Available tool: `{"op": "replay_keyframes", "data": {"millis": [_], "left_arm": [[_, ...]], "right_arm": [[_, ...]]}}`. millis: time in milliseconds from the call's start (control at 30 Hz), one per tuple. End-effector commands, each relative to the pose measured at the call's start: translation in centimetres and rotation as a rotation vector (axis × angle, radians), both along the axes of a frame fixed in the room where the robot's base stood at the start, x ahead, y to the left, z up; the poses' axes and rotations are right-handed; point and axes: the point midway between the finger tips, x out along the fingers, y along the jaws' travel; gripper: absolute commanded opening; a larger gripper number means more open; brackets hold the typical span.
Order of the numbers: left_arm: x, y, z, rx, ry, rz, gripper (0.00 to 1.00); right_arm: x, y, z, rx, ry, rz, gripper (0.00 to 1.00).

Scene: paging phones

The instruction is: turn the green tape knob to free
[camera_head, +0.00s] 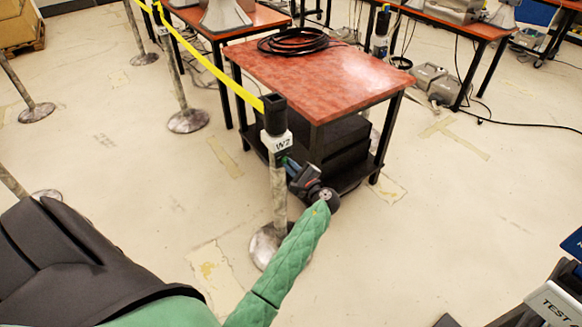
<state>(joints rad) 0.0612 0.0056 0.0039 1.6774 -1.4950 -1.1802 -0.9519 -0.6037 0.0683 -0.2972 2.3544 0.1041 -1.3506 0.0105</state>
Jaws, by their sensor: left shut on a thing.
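A stanchion post (279,200) labelled W2 stands on a round base in the middle of the view. A yellow tape (215,70) runs from its black head (274,115) to the upper left. My left arm reaches up from below, and my left gripper (289,164) is at the right side of the post, just below the W2 label. It is shut on the green tape knob, of which only a small green-blue bit shows at the fingertips. The fingers mostly hide the knob, so its turn position cannot be told. My right gripper is not in view.
A red-topped table (315,80) with a coiled black cable (293,41) stands close behind the post. Other tape posts (187,119) stand to the left. A box marked TEST (556,304) is at the lower right. The floor at right is open.

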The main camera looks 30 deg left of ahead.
Motion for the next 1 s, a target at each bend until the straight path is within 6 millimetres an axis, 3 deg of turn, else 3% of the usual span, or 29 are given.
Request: {"op": "replay_keyframes", "data": {"millis": [67,100,200,567,833,1000], "left_arm": [[0.0,0.1,0.0,0.0,-0.001,0.001,0.0],[0.0,0.1,0.0,0.0,-0.001,0.001,0.15],[0.0,0.1,0.0,0.0,0.0,0.001,0.33],[-0.2,-0.4,-0.1,0.0,0.0,0.0,0.33],[-1.6,-3.9,-0.2,-0.001,-0.001,-0.001,0.33],[-2.5,-6.0,-0.2,-0.001,0.0,0.001,0.33]], "right_arm": [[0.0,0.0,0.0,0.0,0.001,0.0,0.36],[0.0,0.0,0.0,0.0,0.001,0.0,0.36],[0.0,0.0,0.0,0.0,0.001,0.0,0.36],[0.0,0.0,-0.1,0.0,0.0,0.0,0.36],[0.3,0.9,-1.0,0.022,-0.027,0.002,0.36],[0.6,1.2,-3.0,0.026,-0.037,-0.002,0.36]]}}
